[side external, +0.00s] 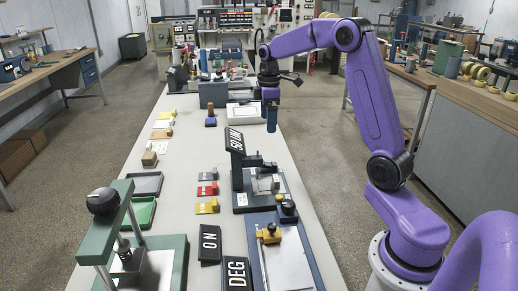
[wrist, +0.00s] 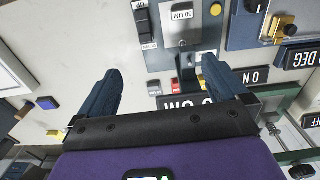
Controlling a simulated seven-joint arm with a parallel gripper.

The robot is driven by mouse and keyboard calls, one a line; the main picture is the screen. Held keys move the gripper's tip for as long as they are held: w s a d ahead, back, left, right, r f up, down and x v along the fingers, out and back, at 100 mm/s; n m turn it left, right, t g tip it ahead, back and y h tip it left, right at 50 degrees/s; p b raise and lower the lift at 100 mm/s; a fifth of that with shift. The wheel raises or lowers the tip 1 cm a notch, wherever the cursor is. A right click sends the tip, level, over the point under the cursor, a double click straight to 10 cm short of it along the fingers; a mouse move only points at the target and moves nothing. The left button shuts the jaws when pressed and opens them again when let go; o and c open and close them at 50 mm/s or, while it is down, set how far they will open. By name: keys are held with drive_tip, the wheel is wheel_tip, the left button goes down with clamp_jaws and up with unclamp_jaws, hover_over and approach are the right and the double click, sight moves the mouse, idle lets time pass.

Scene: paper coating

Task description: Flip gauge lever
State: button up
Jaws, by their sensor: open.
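The gauge (side external: 238,165) stands mid-bench in the side external view, a dark upright with a tilted black "50 UM" sign (side external: 235,140) and a dark arm (side external: 262,163) reaching right over its base plate. In the wrist view the gauge's grey plate (wrist: 160,58) lies at the top centre, with a "50 UM" label on it. I cannot tell which part is the lever. My gripper (side external: 271,128) points down above the bench, behind the gauge and apart from it. Its two dark blue fingers are wide apart and empty in the wrist view (wrist: 160,66).
Red (side external: 207,189) and yellow (side external: 207,207) blocks sit left of the gauge. A green press (side external: 122,190) stands front left.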

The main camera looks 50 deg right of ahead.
drive_tip(key=s+a, duration=0.5)
drive_tip(key=a, duration=0.4)
drive_tip(key=s+a+n, duration=0.1)
drive_tip(key=s+a, duration=0.4)
drive_tip(key=a, duration=0.4)
drive_tip(key=shift+r, duration=0.25)
drive_tip(key=shift+s, duration=0.1)
drive_tip(key=s+a+f+n, duration=0.1)
drive_tip(key=s+a, duration=0.1)
drive_tip(key=s, duration=0.9)
drive_tip(key=s+a+f+n, duration=0.1)
drive_tip(key=s+a+f, duration=0.1)
drive_tip(key=s, duration=0.9)
drive_tip(key=shift+s+a+f, duration=0.25)
drive_tip(key=shift+s+a, duration=0.1)
drive_tip(key=shift+s, duration=0.05)
